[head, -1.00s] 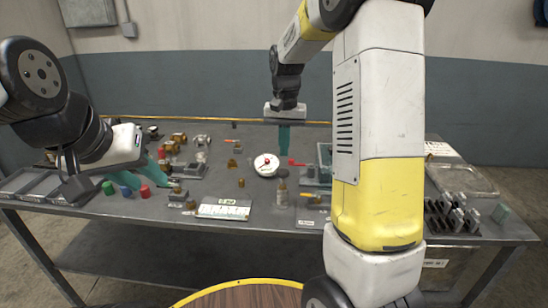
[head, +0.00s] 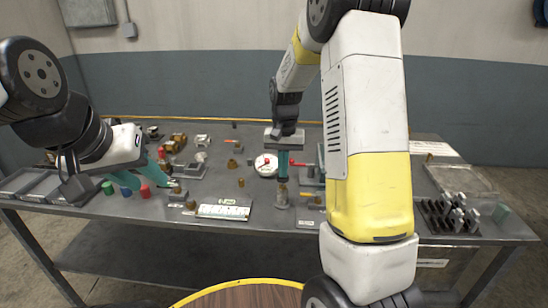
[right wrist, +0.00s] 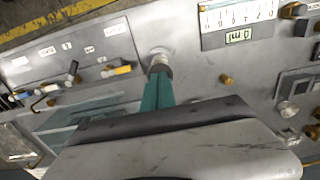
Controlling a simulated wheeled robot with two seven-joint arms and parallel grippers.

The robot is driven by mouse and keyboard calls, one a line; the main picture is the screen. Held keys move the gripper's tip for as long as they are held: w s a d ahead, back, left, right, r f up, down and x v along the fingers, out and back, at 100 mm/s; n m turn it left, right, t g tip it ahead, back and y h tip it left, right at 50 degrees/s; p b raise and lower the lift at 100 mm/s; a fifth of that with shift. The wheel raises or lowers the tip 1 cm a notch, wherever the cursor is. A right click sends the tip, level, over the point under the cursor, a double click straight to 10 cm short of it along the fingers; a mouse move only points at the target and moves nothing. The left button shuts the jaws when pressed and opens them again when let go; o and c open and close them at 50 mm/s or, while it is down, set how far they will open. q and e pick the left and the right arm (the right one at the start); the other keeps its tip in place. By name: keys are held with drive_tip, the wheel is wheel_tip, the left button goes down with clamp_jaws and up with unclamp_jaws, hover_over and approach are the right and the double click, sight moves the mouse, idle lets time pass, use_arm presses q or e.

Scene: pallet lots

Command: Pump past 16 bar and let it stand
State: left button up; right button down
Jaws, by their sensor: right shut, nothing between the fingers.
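The round white gauge (head: 266,164) with a red mark stands mid-table; its reading is too small to make out. A red-handled part (head: 299,163) is just right of it. My right gripper (head: 282,181) is shut and empty, fingers pointing down, directly above a small upright metal fitting (head: 281,198). In the right wrist view its teal fingertips (right wrist: 160,72) overlap the base of this fitting's metal top (right wrist: 160,59); I cannot tell whether they touch. My left gripper (head: 148,184) is open and empty over the left of the table, near a red cylinder (head: 145,191).
A white scale card (head: 223,211) lies near the front edge. Green (head: 107,187) and blue (head: 126,191) cylinders stand at the left. Brass parts (head: 178,141) sit behind them. A rack of dark pieces (head: 437,217) and a tray (head: 455,178) are at the right.

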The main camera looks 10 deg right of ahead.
drive_tip(key=shift+s+f, duration=0.15)
drive_tip(key=shift+f, duration=0.7)
drive_tip(key=shift+r, duration=0.5)
wheel_tip(320, 180, up, 14)
drive_tip(key=shift+f, duration=0.25)
drive_tip(key=r, duration=0.3)
drive_tip(key=shift+w+a+r, duration=0.15)
drive_tip(key=shift+w+a, duration=0.1)
drive_tip(key=shift+w, duration=0.05)
